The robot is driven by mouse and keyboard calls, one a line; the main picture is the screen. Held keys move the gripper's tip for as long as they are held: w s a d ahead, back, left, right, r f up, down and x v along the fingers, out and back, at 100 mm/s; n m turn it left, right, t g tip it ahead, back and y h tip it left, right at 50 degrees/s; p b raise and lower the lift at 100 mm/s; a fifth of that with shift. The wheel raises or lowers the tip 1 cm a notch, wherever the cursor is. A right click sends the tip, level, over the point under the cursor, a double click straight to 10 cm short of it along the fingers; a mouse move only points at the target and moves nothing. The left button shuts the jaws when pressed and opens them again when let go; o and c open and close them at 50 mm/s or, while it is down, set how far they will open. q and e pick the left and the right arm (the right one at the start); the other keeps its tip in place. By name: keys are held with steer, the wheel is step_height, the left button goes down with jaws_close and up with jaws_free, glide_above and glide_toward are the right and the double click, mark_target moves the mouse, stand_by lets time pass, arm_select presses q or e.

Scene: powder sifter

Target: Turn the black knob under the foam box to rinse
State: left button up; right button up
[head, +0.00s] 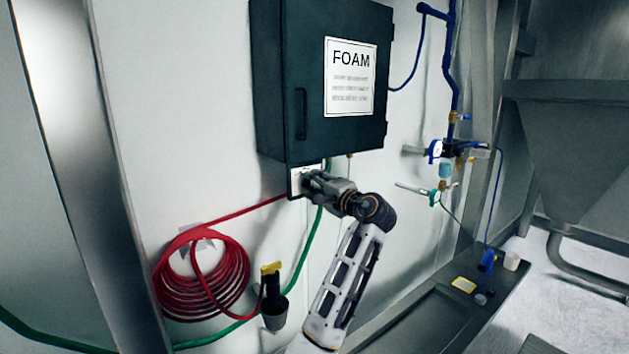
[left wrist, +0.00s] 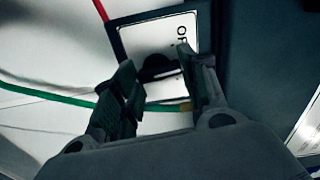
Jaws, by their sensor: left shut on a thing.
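The dark foam box (head: 268,90) hangs on the wall, with a white FOAM sign (head: 350,78) on its door. Under its lower left corner is a small white panel with a black frame (head: 293,186), which also shows in the left wrist view (left wrist: 140,38). The black knob (left wrist: 155,68) sits on this panel, between the fingers of my left gripper (left wrist: 158,74). My left gripper (head: 308,181) is shut on the knob. It covers the knob in the head view. Part of the lettering shows on the panel; the knob's setting is unclear. My right gripper is not in view.
A red coiled hose (head: 203,276) hangs at lower left, near a black-and-yellow nozzle in a holder (head: 271,296). A green hose (head: 304,250) runs down beside my arm. Blue pipes and gauges (head: 450,150) are on the right wall, above a dark bench (head: 425,310).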

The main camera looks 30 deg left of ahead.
arm_select(q)
steer(key=shift+m, duration=0.5)
steer(key=o, duration=1)
steer(key=shift+o, duration=0.2)
steer(key=shift+d, duration=0.1)
steer(key=v, duration=1.2)
steer(key=shift+f, duration=0.15)
